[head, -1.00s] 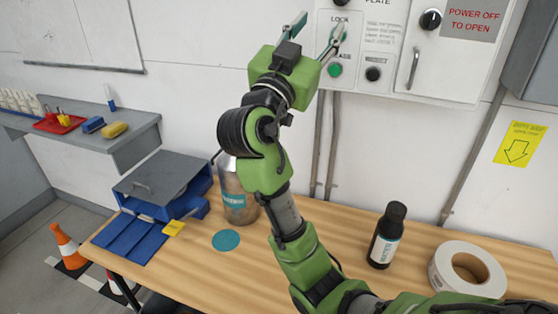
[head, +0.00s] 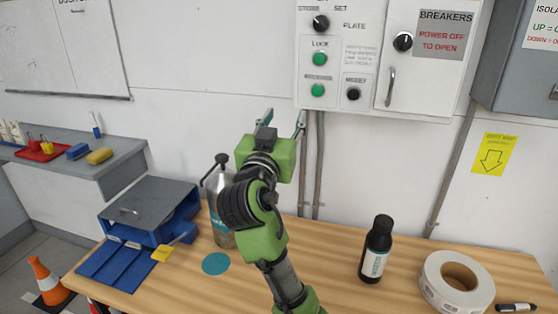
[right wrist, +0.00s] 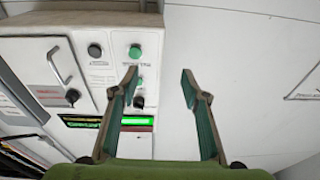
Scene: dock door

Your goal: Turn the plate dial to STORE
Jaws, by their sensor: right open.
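The plate dial (head: 321,23) is a black knob near the top of the white control panel (head: 336,78), under the words STORE and SET. Its pointer is too small to read surely. In the right wrist view the dial (right wrist: 139,101) shows upside down, beyond the left finger. My right gripper (head: 285,117) is open and empty, just below the panel's lower edge in the head view and apart from the dial. The fingers also show in the wrist view (right wrist: 159,75). My left gripper is not in view.
Green buttons (head: 319,58) and a black button (head: 353,95) sit below the dial. The breaker box (head: 428,60) is on the right. On the bench stand a metal bottle (head: 220,225), a dark bottle (head: 376,249) and a tape roll (head: 457,281). Conduits run down the wall.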

